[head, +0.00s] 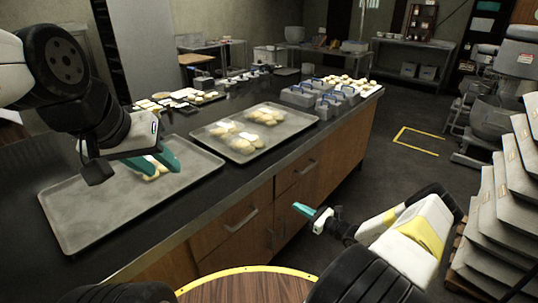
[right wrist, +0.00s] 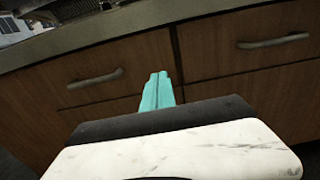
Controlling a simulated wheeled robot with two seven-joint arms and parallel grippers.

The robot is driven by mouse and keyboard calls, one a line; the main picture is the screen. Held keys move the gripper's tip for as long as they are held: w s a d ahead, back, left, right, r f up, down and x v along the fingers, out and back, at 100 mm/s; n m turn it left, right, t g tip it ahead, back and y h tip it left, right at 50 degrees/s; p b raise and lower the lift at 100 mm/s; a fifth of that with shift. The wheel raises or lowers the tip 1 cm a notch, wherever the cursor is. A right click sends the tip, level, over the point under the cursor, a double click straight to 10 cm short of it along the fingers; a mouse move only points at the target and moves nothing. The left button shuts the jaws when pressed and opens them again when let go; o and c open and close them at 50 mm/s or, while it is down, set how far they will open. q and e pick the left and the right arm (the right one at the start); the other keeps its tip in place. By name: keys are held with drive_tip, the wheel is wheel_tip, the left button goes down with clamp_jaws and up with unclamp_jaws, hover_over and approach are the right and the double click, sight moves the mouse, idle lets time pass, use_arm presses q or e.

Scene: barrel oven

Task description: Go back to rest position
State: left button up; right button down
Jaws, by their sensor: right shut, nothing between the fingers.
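My left gripper (head: 155,161) is low over the near baking tray (head: 95,207) in the head view. Its teal fingers stand apart, with pale dough pieces (head: 151,178) just below and between them. The fingers partly hide the dough, and I cannot tell whether they touch it. My right gripper (head: 312,213) is in front of the counter's wooden drawers, below the counter top. In the right wrist view its teal fingers (right wrist: 158,92) are together and empty, pointing at the drawer fronts.
A second tray (head: 213,137) with several dough pieces lies farther along the dark counter. Grey containers (head: 297,97) with blue handles stand beyond it. A rack of stacked trays (head: 487,230) stands at the right. The floor (head: 385,165) between the counter and rack is open.

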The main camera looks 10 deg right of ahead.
drive_tip(key=s+a+r+n+g+h, duration=0.1)
drive_tip(key=s+a+r+n+g, duration=0.25)
drive_tip(key=r+n, duration=0.4)
drive_tip(key=s+a+r+n+g, duration=0.25)
drive_tip(key=r+n+g, duration=0.2)
drive_tip(key=r, duration=0.65)
drive_tip(key=s+a+r+n+g+h, duration=0.1)
drive_tip(key=s+a+r+n+g, duration=0.25)
drive_tip(key=r+n, duration=0.4)
drive_tip(key=s+r+n+t+h, duration=0.4)
drive_tip(key=s+r+n+h, duration=0.3)
drive_tip(key=s+r, duration=1.4)
drive_tip(key=shift+s+d+n+h, duration=0.4)
drive_tip(key=shift+s+d+n, duration=0.05)
drive_tip(key=shift+s+n, duration=0.45)
drive_tip(key=shift+r, duration=0.1)
